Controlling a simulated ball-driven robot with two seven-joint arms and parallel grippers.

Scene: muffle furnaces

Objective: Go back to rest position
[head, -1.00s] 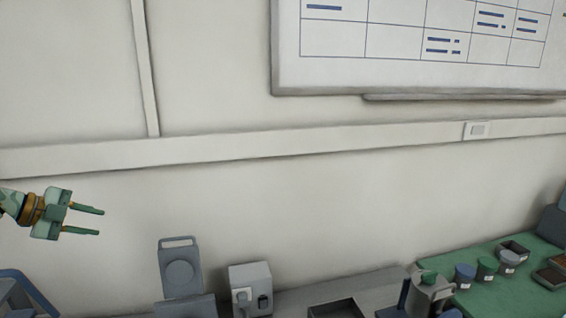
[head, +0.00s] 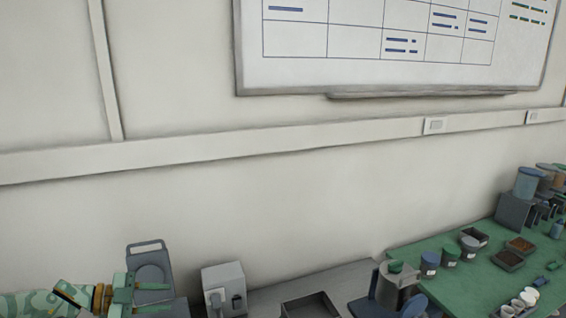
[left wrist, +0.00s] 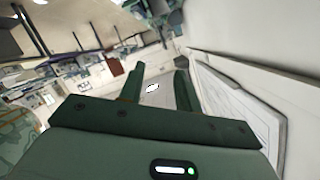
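My left gripper (head: 152,298) is at the lower left of the head view, with its two green fingers apart and nothing between them. It shows in front of a grey upright panel with a handle (head: 150,268). In the left wrist view the fingers (left wrist: 160,88) are also spread and empty, with the room and a pale wall beyond them. My right gripper is not in view.
A small grey box (head: 223,284) stands right of the left gripper, then an open dark tray (head: 310,307). A green bench mat (head: 455,283) at the right carries several cups and small trays. A whiteboard (head: 350,75) hangs on the wall above.

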